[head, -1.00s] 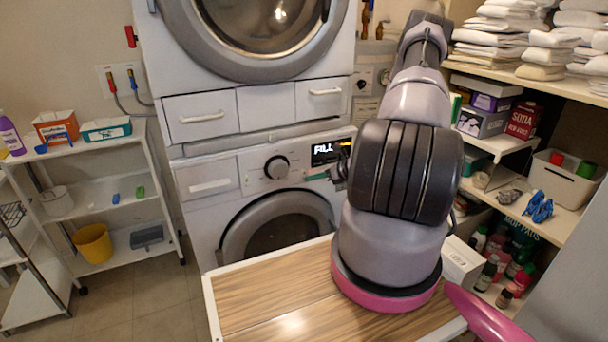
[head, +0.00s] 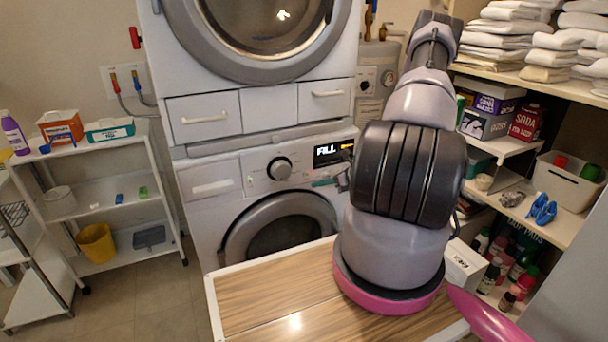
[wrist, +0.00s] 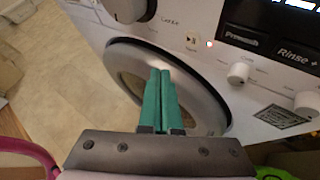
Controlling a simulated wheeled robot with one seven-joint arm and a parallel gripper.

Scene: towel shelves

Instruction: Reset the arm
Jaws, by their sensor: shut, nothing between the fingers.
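My gripper (wrist: 160,88) shows in the wrist view as two green fingers side by side, shut and empty. It points toward the lower washing machine (wrist: 185,30), with the round door (wrist: 205,85) behind the fingertips. In the head view my gripper's green tip (head: 324,182) shows only in small part, in front of the lower machine's control panel (head: 255,172). My arm rises from the wooden-topped surface and hides the rest of the gripper.
A wooden tabletop (head: 260,300) lies in front of the machines. An upper machine (head: 255,70) is stacked above. A white shelf rack (head: 100,190) stands at left. Shelves with folded towels (head: 510,40), boxes and bottles stand close at right. The floor (head: 140,300) at left is clear.

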